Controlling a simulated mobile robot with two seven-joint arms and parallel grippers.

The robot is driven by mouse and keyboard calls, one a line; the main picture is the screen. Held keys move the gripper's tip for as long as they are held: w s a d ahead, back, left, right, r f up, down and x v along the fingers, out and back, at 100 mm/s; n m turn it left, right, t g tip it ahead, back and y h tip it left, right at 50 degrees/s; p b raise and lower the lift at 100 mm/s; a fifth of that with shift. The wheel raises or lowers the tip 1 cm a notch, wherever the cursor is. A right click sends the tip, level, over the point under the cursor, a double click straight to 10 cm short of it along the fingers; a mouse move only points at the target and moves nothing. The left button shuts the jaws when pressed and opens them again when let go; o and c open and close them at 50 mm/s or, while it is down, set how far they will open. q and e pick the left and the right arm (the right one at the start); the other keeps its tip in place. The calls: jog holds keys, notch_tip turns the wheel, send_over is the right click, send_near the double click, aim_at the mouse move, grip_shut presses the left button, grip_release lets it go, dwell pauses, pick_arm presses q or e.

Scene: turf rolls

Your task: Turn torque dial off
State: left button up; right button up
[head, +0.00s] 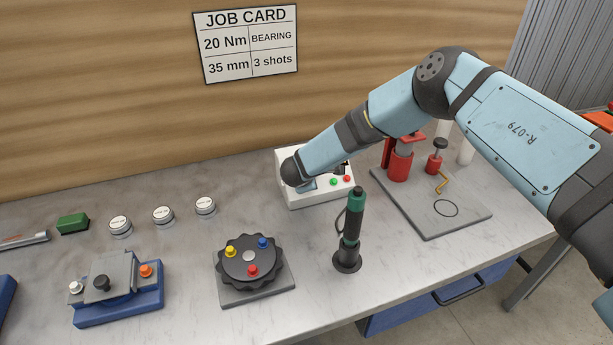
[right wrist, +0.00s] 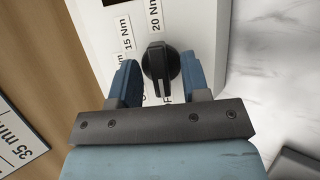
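The white control box (head: 325,199) stands at the back of the bench in the head view, with a green and a red button on it. My right arm covers its left part and hides the dial there. In the right wrist view the black torque dial (right wrist: 160,66) sits on the white panel (right wrist: 200,30), by labels "15 Nm" and "20 Nm"; lower labels are partly hidden. The dial's ridge stands roughly upright in this view. My right gripper (right wrist: 160,74) is open, with one blue finger each side of the dial and visible gaps. My left gripper is out of view.
Right of the box is a grey plate (head: 457,222) with a red press (head: 400,163). In front stand a dark green-topped tool (head: 352,225) and a black round fixture (head: 250,262). A blue fixture (head: 118,306) and several white-topped discs (head: 163,214) are further left.

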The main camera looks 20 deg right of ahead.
jog(key=shift+a+r, duration=0.1)
jog(key=b+v, duration=0.1)
jog(key=v, duration=1.2)
jog(key=shift+s+r+b, duration=0.2)
jog(key=shift+s+b, duration=0.05)
jog(key=shift+b, duration=0.05)
